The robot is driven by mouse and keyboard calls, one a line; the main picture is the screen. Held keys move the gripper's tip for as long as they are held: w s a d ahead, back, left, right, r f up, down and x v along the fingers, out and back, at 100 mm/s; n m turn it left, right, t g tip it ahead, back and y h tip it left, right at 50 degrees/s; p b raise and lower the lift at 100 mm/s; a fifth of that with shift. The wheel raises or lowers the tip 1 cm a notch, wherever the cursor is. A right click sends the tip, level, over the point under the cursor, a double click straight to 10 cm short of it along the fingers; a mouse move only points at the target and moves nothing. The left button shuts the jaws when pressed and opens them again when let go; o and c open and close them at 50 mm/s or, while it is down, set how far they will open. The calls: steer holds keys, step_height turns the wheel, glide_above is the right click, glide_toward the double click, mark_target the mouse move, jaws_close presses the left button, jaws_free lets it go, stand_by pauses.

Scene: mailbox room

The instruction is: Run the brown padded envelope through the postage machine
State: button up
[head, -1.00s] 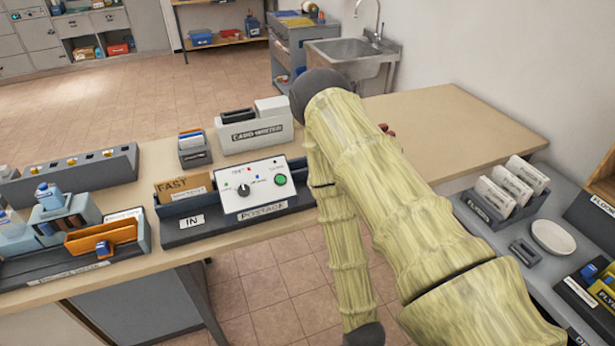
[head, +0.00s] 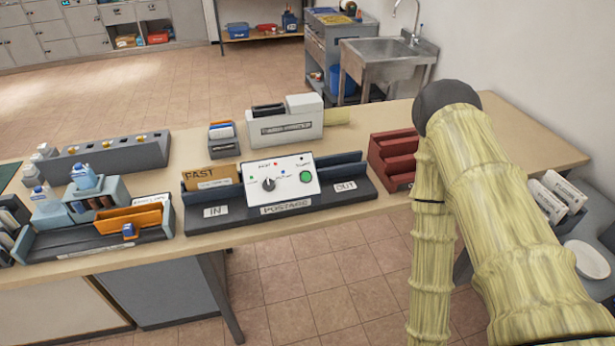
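The postage machine (head: 293,203) stands at the front edge of the table, with an IN end at left and an OUT end at right. Its white panel (head: 280,181) has a dark knob and a green button. A brown envelope marked FAST (head: 212,174) stands upright in the IN end, its lower part hidden by the tray wall. I cannot tell whether it is padded. No envelope shows in the OUT end (head: 345,186). My gripper is out of view; only my arm shows, at the right.
A dark red rack (head: 393,158) stands right of the OUT end, partly behind my arm. A card-writer (head: 284,126) and a small card box (head: 223,138) stand behind the machine.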

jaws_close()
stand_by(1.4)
